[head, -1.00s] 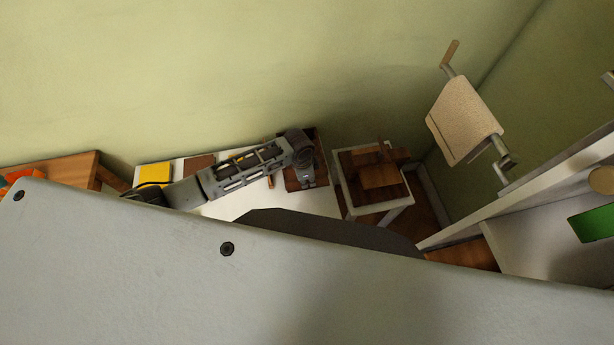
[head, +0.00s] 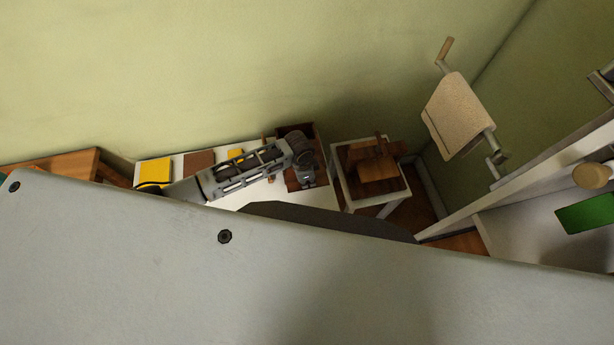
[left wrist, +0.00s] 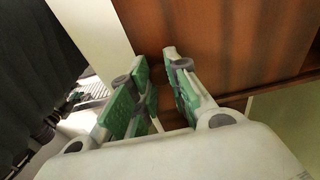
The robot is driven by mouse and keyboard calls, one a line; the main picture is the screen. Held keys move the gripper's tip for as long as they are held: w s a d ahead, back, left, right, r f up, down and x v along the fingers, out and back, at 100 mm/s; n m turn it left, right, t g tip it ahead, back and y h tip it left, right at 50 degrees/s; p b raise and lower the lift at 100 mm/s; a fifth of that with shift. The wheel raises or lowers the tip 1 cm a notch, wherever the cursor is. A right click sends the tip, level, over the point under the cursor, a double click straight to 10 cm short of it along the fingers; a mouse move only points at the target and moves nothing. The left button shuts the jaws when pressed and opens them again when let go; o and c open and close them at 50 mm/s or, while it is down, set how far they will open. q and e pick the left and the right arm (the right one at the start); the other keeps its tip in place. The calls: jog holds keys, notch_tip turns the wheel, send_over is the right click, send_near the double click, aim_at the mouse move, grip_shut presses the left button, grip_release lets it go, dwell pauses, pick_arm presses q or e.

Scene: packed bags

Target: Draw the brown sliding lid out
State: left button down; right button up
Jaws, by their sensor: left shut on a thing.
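A dark brown wooden box (head: 283,129) stands on the white table at its right end, partly covered by my left arm. My left gripper (head: 308,183) is over the front part of the box. In the left wrist view a broad brown wooden panel (left wrist: 215,35), which looks like the sliding lid, fills the upper middle, beside a raised wooden edge at right. The green-padded fingers of my left gripper (left wrist: 155,62) are close together at its lower left edge, shut on it. The exact gripped part is hidden. My right gripper is not in view.
A yellow block (head: 155,171), a brown block (head: 199,163) and a small yellow piece (head: 235,154) lie on the white table (head: 258,196). A white-framed stool (head: 340,180) with a wooden object (head: 377,168) stands right of it. A large grey surface hides the foreground.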

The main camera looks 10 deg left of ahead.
pick_arm(q)
jog(key=shift+s+d+p, duration=0.25)
jog(key=shift+s+p, duration=0.2)
jog(key=shift+s, duration=0.2)
jog(key=shift+s+d+p, duration=0.3)
jog(key=shift+s+p, duration=0.1)
jog(key=shift+s, duration=0.2)
jog(key=shift+s+d+p, duration=0.25)
jog(key=shift+s+p, duration=0.2)
jog(key=shift+s, duration=0.2)
jog(key=shift+s+d+p, duration=0.3)
jog(key=shift+s+p, duration=0.05)
jog(key=shift+s, duration=0.35)
jog(key=shift+s+d+p, duration=0.3)
jog(key=shift+s+p, duration=0.05)
jog(key=shift+s, duration=0.35)
jog(key=s+d, duration=0.3)
jog(key=s, duration=0.5)
jog(key=shift+d, duration=0.2)
dwell(2.4)
